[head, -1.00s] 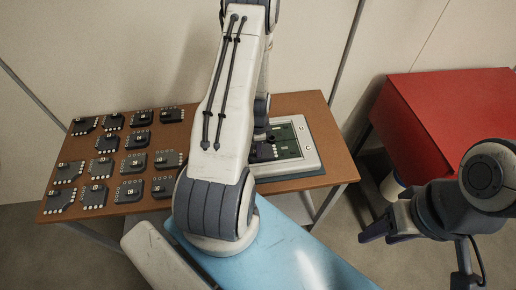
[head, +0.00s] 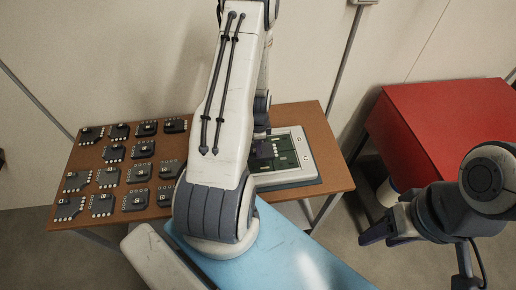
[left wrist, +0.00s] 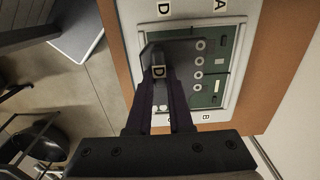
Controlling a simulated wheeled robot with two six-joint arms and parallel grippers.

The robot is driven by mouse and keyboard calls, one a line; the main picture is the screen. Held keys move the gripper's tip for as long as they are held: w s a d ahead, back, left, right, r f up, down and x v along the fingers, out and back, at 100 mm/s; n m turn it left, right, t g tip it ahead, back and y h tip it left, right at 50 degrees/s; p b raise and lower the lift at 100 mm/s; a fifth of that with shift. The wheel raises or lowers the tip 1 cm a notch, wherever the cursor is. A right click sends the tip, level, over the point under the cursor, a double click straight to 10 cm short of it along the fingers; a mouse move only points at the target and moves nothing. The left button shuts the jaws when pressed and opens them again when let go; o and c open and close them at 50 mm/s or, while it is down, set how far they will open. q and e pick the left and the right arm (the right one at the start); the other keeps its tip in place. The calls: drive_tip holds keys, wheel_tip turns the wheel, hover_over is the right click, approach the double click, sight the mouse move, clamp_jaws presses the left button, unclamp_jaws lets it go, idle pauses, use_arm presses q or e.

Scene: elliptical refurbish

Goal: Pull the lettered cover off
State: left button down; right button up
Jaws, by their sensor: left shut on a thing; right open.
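The lettered cover is a dark plate with a knob marked D (left wrist: 158,72) and a row of pale rings. My left gripper (left wrist: 159,73) is shut on that knob in the left wrist view. The cover (head: 267,149) also shows in the head view, over the green board in the light-grey frame (head: 306,155). I cannot tell whether it still touches the board. The frame carries letters, among them A and D, in the left wrist view. In the head view my left arm hides part of the frame. My right gripper (head: 385,232) is open and empty, off the table's right side.
The brown table (head: 335,172) holds several similar dark lettered plates (head: 113,153) in rows at the left. A red cabinet (head: 440,120) stands at the right. A wall closes off the back.

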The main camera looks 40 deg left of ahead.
use_arm(q)
drive_tip(key=shift+r+p, duration=2.2)
drive_tip(key=shift+r, duration=1.05)
wheel_tip(320, 180, up, 3)
drive_tip(key=shift+f+p, duration=0.2)
drive_tip(key=shift+p, duration=0.4)
